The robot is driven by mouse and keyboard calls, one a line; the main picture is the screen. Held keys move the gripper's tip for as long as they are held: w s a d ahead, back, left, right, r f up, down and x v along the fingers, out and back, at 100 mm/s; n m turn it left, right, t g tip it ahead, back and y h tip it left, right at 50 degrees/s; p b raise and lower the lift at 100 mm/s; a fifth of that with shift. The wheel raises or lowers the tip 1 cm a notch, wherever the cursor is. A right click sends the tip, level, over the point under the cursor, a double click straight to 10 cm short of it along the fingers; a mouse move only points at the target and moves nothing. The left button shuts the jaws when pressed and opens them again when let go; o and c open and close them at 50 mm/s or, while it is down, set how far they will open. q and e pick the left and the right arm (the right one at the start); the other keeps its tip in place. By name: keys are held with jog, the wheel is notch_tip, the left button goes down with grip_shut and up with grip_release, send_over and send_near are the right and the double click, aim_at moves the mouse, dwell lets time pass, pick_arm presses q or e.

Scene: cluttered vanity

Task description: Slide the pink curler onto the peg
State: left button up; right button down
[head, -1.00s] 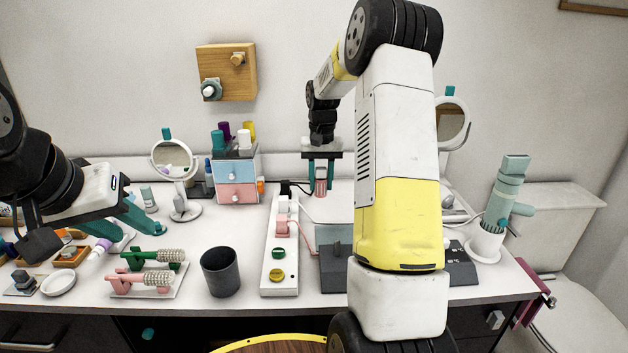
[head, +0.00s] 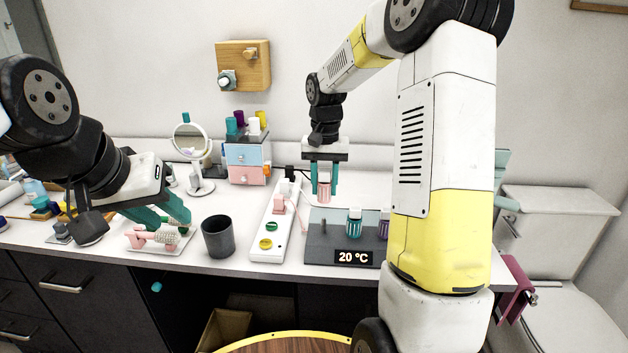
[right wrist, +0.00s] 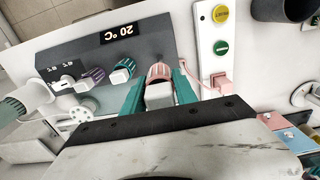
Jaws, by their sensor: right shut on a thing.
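My right gripper (head: 322,183) is shut on the pink curler (head: 324,191), holding it upright above the back left part of the dark heater base (head: 325,252). A thin dark peg (head: 323,227) stands bare on the left of that base, below and apart from the curler in the head view.
A teal curler (head: 354,222) and a purple curler (head: 384,227) stand on the base, right of the peg. A white power strip (head: 268,238) lies left of it, with a pink plug (head: 279,203). A dark cup (head: 218,237) stands further left.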

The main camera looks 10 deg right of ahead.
aim_at(324, 201)
jog(key=shift+f, duration=2.4)
jog(key=shift+f, duration=0.2)
jog(key=shift+f, duration=1.3)
jog(key=shift+f, duration=0.15)
jog(key=shift+f, duration=1.15)
jog(key=shift+f, duration=0.2)
jog(key=c, duration=0.9)
grip_release()
